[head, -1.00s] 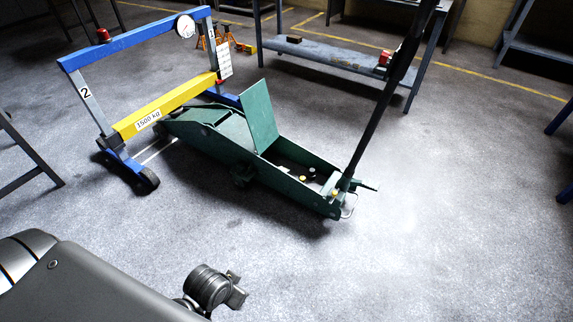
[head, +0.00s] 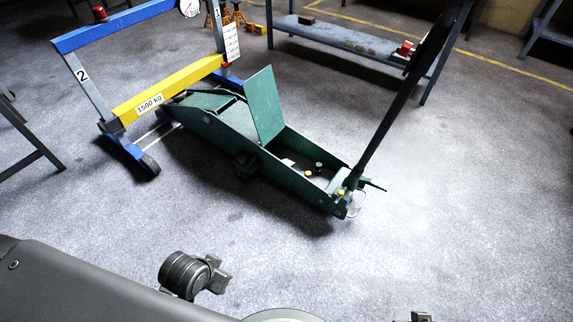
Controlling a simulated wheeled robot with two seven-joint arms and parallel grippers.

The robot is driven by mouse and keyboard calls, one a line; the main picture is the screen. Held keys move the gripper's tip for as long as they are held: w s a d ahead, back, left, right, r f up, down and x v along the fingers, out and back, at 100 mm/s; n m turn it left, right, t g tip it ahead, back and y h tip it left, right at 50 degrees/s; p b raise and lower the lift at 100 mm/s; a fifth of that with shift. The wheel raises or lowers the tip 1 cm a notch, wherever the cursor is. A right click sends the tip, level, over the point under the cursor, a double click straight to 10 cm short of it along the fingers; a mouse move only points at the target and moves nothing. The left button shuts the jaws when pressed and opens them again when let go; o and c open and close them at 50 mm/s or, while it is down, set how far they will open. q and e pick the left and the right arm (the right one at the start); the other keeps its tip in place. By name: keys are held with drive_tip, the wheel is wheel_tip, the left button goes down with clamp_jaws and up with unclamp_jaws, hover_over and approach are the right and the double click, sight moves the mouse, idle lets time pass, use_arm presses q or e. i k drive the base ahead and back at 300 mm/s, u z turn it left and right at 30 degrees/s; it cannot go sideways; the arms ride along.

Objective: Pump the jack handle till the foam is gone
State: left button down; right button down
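The green trolley jack (head: 215,130) stands on the floor in the middle of the head view, its cover plate (head: 265,105) raised. Its black handle (head: 395,110) leans up to the right from the jack's near end and leaves the picture at the top. Small light and dark caps show in the open body. I cannot make out foam there. A small dark part at the bottom edge may be my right gripper (head: 412,317), mostly cut off.
A blue and yellow press frame (head: 165,100) marked 1500 kg, with a gauge (head: 190,7), stands over the jack's far end. A workbench (head: 345,35) with a low shelf is behind the handle. Orange stands (head: 234,15) are at the back. Floor right of the jack is clear.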

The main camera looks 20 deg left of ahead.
sight(427, 50)
drive_tip(key=k, duration=1.35)
drive_tip(key=u, duration=0.4)
drive_tip(key=i, duration=0.5)
drive_tip(key=u, duration=0.8)
drive_tip(key=i, duration=1.65)
drive_tip(key=z, duration=0.95)
drive_tip(key=i, duration=0.35)
drive_tip(key=z, duration=0.3)
